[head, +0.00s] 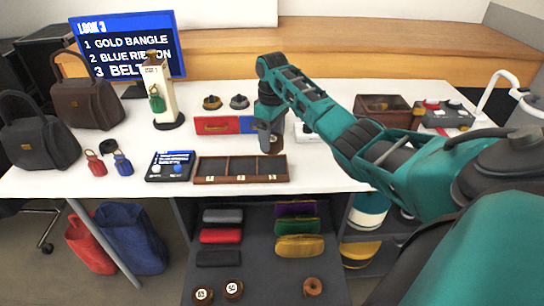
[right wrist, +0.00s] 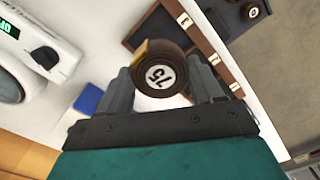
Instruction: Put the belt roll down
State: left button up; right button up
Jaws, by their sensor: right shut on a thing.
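My right gripper (head: 268,138) is shut on a dark brown belt roll (head: 275,144). In the right wrist view the roll (right wrist: 160,76) sits between the fingers, its white disc marked 75 facing the camera, with a tan strip at its edge. The gripper points down over the white table (head: 330,176), behind the right end of a brown wooden tray with dark compartments (head: 240,180). The tray also shows in the right wrist view (right wrist: 203,40). I cannot tell the roll's exact height above the table. My left gripper is not in view.
An open drawer (head: 262,262) below holds other rolls (head: 233,289) and several coloured cases (head: 299,246). A small screen box (head: 170,172) stands left of the tray; red and blue boxes (head: 215,125) lie behind it. A brown bin (head: 382,110) stands right. Table right of the tray is clear.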

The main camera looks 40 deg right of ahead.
notch_tip(320, 180, down, 6)
jog(key=shift+f+b, duration=0.15)
jog(key=shift+b, duration=0.45)
jog(key=shift+f, duration=0.4)
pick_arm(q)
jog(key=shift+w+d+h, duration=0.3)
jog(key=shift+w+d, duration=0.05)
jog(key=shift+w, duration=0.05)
pick_arm(e)
jog(key=o, duration=1.1)
jog(key=shift+f, duration=0.15)
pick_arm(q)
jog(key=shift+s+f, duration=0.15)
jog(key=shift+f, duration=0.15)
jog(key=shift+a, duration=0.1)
